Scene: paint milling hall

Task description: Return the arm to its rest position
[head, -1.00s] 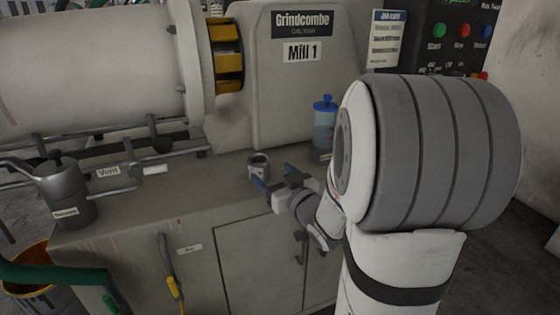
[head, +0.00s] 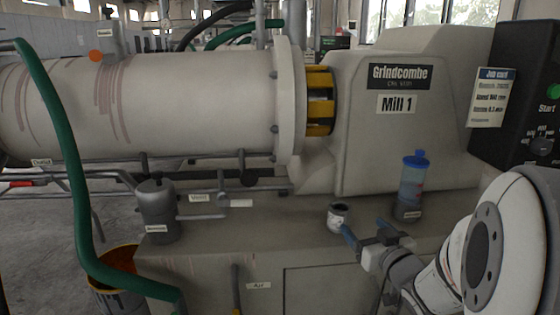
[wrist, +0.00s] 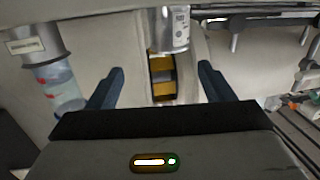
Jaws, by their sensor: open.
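My gripper (head: 366,230) is low at the right of the head view, just above the grey bench top. Its two blue fingers are apart with nothing between them; the wrist view also shows the open gripper (wrist: 160,84). A small metal cup (head: 338,217) with a pale label stands on the bench close to the left fingertip. In the wrist view the cup (wrist: 171,30) is at the top middle, beyond the fingertips. I cannot tell whether a finger touches it.
A blue-capped bottle (head: 412,184) stands behind my gripper, near the Mill 1 housing (head: 400,130). A grey canister (head: 157,212) and pipes are at left. A green hose (head: 70,150) hangs in front of the mill drum (head: 150,100). The control box (head: 520,110) is far right.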

